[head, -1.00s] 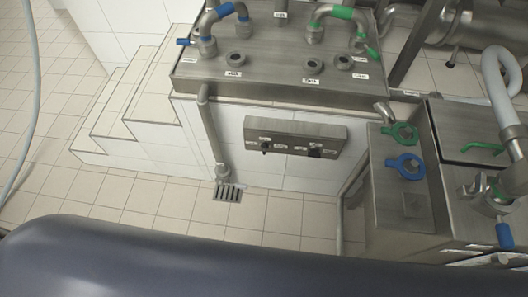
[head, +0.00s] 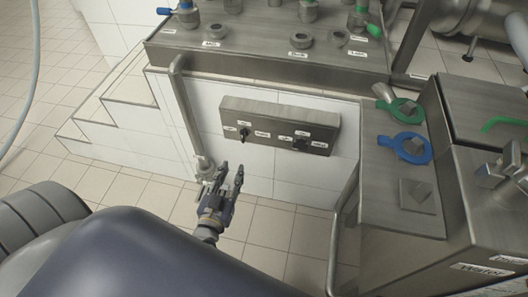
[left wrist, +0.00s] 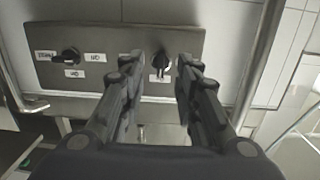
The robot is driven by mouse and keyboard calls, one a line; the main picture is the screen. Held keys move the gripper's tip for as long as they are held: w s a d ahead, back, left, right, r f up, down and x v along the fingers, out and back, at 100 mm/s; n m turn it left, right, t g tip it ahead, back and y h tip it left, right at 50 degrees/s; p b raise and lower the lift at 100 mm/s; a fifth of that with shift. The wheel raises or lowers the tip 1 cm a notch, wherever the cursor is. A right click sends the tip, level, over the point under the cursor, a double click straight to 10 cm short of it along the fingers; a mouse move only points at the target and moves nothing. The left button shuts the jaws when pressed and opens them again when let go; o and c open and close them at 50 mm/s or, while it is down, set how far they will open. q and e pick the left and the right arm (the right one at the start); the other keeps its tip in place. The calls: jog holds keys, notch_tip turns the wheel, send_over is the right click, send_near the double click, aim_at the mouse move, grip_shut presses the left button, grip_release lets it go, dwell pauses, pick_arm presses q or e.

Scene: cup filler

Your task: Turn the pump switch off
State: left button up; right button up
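A steel switch panel (head: 270,112) is on the white tiled wall in the head view. It carries a left black knob (head: 243,134) and a right black knob (head: 300,143); their labels are too small to tell which is the pump switch. My left gripper (head: 231,177) is open and empty, below and in front of the left knob. The left wrist view appears upside down: the panel (left wrist: 110,42) fills the top, one knob (left wrist: 163,64) shows between the open fingertips (left wrist: 157,75), and the other knob (left wrist: 69,56) is at the left. My right gripper is not in view.
A vertical pipe (head: 181,110) runs left of the panel. A steel cabinet (head: 400,185) with green and blue valve handles stands at the right, with a handrail (head: 337,235) before it. White steps (head: 110,110) are at the left. Tiled floor below the panel is partly free.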

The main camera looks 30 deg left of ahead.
aim_at(242, 138)
pick_arm(q)
jog(key=shift+t+y, duration=0.4)
jog(key=shift+t, duration=0.1)
jog(key=x, duration=0.3)
jog(key=r+b+x, duration=0.1)
jog(key=x, duration=0.2)
jog(key=r+x, duration=0.1)
jog(key=x, duration=0.3)
jog(key=shift+w+r+b, duration=0.1)
jog(key=shift+r+b, duration=0.1)
jog(key=shift+b, duration=0.1)
jog(key=shift+w+a, duration=0.15)
jog(key=shift+w, duration=0.45)
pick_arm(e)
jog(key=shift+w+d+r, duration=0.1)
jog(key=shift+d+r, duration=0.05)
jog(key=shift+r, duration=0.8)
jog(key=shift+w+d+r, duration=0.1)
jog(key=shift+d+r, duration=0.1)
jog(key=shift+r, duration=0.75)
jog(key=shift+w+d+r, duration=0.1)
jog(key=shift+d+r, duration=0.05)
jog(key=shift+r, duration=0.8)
pick_arm(q)
grip_shut()
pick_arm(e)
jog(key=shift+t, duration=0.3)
